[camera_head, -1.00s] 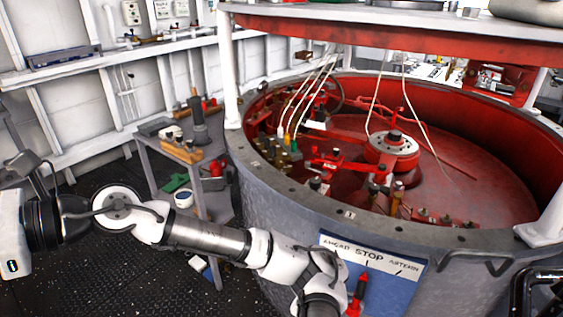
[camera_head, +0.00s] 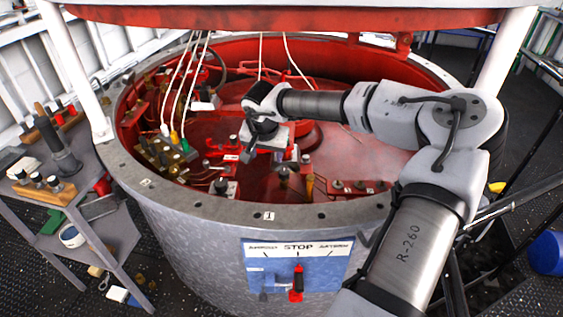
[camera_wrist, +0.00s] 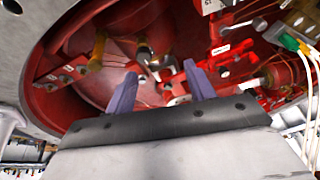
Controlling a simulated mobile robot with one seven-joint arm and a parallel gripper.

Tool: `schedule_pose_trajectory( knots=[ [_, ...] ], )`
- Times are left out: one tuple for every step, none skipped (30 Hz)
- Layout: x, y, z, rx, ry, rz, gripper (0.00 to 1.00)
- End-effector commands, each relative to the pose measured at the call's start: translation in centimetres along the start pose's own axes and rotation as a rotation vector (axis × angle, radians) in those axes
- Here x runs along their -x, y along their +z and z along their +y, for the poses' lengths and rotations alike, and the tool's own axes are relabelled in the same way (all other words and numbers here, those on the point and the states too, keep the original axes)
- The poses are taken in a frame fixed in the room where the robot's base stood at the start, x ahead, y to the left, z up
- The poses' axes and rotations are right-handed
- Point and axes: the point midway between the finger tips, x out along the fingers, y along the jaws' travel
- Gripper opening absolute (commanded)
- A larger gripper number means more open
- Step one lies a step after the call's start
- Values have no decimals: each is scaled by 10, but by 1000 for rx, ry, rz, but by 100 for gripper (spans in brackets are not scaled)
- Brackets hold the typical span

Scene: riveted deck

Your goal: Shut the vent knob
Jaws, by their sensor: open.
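My gripper (camera_head: 250,157) hangs over the red interior of the round grey tub (camera_head: 200,225), its arm reaching in from the right. In the wrist view my gripper (camera_wrist: 160,88) shows two purple-grey fingers spread apart, with nothing held between them. A black-topped knob (camera_wrist: 144,54) and red fittings show beyond and between the fingertips, apart from them as far as I can see. In the head view a black-topped knob (camera_head: 221,187) stands near the tub's front rim. No label reads as vent, so I cannot tell which knob is the vent knob.
A STOP panel (camera_head: 298,264) with a red-and-black lever is on the tub's front. A grey side table (camera_head: 75,190) holds tools.

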Motion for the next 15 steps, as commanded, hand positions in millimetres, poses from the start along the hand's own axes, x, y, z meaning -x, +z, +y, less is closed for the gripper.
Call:
schedule_pose_trajectory(
  knots=[
    [2,-8,14,5,31,17,54],
    [3,-11,20,10,44,24,54],
    [3,-14,26,14,58,29,54],
    [3,-16,29,15,65,32,54],
    [2,-17,32,16,70,33,54],
    [0,-18,33,16,73,34,54],
    [-2,-18,33,17,73,35,54],
    [-5,-18,33,18,72,35,54],
    [-10,-18,33,18,72,34,54],
    [-14,-18,33,17,72,32,54],
    [-20,-18,33,17,71,31,54],
    [-27,-18,33,18,71,32,54],
    [-33,-18,33,17,70,31,54],
    [-39,-18,34,17,69,30,54],
    [-48,-19,35,17,70,31,54]
  ],
)
